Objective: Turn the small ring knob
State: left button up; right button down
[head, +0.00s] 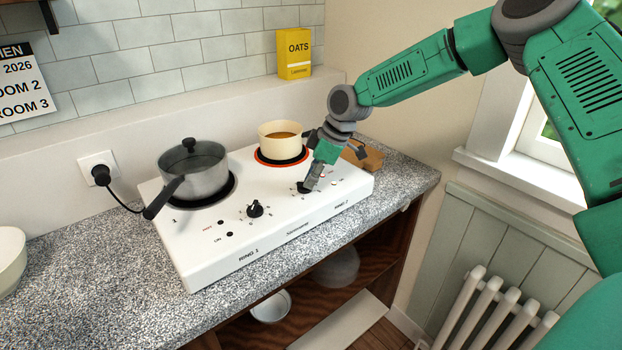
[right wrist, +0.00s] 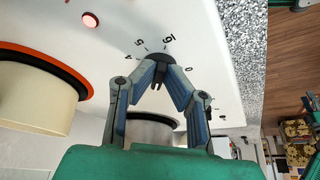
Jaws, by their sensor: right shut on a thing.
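The white two-ring hob (head: 225,257) stands on the speckled worktop. The small ring knob (head: 302,189), black, is on the panel near the Ring 2 label. My right gripper (head: 309,183) comes down onto it from above. In the right wrist view its two fingers (right wrist: 159,76) close in on the sides of the dark knob (right wrist: 158,58), with printed numbers around it. The fingers hide part of the knob. The other black knob (head: 255,209) is on the left, near Ring 1. My left gripper is out of view.
A cream pan (head: 280,142) of brown liquid sits on the orange-edged rear ring. A grey lidded pot (head: 194,175) stands on the left ring, handle toward the front. A yellow oats box (head: 294,54) stands behind.

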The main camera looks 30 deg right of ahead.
jog(key=shift+s+f, duration=0.1)
dwell(0.3)
jog(key=shift+d+n+g, duration=0.2)
jog(key=shift+n+g, duration=0.1)
jog(key=shift+n, duration=0.3)
jog(key=shift+w+n, duration=0.25)
jog(key=shift+n, duration=0.45)
jog(key=n+g, duration=0.1)
jog(key=n, duration=0.1)
jog(key=n+g, duration=0.1)
jog(key=n, duration=0.1)
jog(key=w+n+b, duration=0.1)
jog(key=n, duration=0.1)
jog(key=shift+g+y, duration=0.4)
jog(key=n, duration=0.1)
jog(key=n+g, duration=0.1)
jog(key=n, duration=0.2)
jog(key=shift+w+n+g+h, duration=0.25)
jog(key=shift+n+g+h, duration=0.05)
jog(key=shift+n, duration=0.1)
jog(key=shift+w+a+n+g+h+b, duration=0.15)
jog(key=shift+n+g+h+b, duration=0.15)
jog(key=shift+n, duration=0.8)
jog(key=shift+w+a+n+g+h+b, duration=0.15)
jog(key=shift+n+g, duration=0.25)
jog(key=shift+n, duration=0.7)
